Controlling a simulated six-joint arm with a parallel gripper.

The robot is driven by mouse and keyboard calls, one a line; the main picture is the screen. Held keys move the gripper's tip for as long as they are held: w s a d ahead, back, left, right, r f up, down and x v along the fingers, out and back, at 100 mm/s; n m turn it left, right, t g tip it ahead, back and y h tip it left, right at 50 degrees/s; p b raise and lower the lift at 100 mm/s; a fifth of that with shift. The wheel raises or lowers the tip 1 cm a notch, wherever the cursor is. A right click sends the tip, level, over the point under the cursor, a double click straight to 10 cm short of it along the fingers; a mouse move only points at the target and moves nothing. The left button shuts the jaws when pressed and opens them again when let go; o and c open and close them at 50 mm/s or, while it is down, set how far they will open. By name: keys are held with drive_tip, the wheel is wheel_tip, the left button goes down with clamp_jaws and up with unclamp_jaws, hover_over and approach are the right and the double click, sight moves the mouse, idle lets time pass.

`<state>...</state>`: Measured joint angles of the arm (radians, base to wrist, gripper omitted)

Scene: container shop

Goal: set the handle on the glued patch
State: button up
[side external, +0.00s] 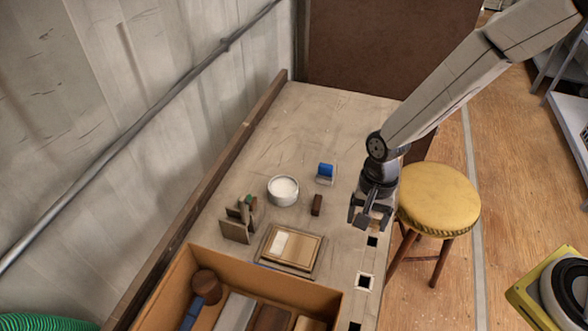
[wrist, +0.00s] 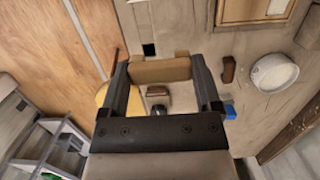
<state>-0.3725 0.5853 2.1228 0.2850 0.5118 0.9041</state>
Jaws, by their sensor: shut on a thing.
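My gripper (side external: 365,217) is shut on a small brown bar, which I take to be the handle (wrist: 160,70). In the wrist view the bar spans the gap between my fingertips (wrist: 160,76). In the side view the held piece is small and partly hidden by the fingers, above the bench's right edge. A framed wooden panel (side external: 301,250) lies flat on the bench, left of and nearer the camera than my gripper. A pale patch (side external: 280,242), apparently the glued one, is on its left part. The panel (wrist: 230,13) is partly cut off in the wrist view.
A white-filled pot (side external: 283,190), a dark brown block (side external: 316,205) and a blue-topped item (side external: 326,173) stand on the bench. Upright pieces (side external: 236,230) stand left of the panel. An open box (side external: 170,295) of parts is in front. A yellow stool (side external: 438,199) stands beside the bench.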

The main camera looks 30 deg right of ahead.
drive_tip(key=w+a+f, duration=0.2)
drive_tip(key=w+f, duration=0.1)
drive_tip(key=w, duration=0.4)
hover_over(317, 227)
drive_tip(key=shift+d+f, duration=0.15)
drive_tip(key=shift+f, duration=1.25)
drive_tip(key=shift+d+f, duration=0.15)
drive_tip(key=shift+f, duration=1.2)
drive_tip(key=shift+w+a+f, duration=0.1)
drive_tip(key=shift+f, duration=0.15)
drive_tip(key=shift+w+f, duration=0.1)
drive_tip(key=shift+f, duration=1.5)
drive_tip(key=shift+f, duration=0.15)
drive_tip(key=o, duration=1)
